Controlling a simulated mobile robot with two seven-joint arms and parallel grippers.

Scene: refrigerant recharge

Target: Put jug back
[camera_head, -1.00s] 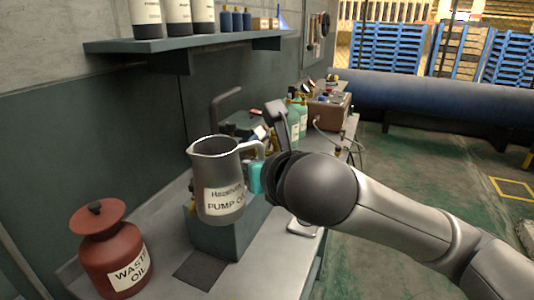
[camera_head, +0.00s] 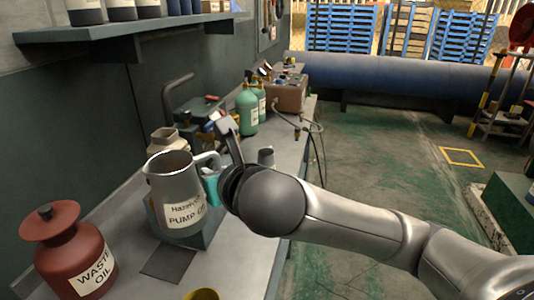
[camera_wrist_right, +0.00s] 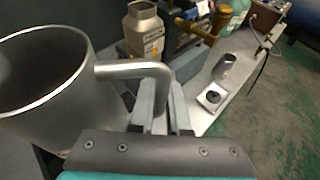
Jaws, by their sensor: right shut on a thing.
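The grey metal jug (camera_head: 172,190), labelled pump oil, is upright over the bench. In the wrist view the jug (camera_wrist_right: 48,85) fills the left side, its mouth facing up. My right gripper (camera_head: 212,185) is shut on the jug's handle, at the jug's right side; the fingers (camera_wrist_right: 160,112) close around the handle in the wrist view. The jug's base is in front of a grey block, and I cannot tell whether it touches anything. My left gripper is out of view.
A red waste oil can (camera_head: 72,255) stands at the bench's left front, near a dark square pad (camera_head: 164,263). A yellow rim (camera_head: 202,294) shows at the bottom edge. Green bottles (camera_head: 247,112) and a brown box (camera_head: 287,93) stand farther back. A shelf (camera_head: 120,30) hangs above.

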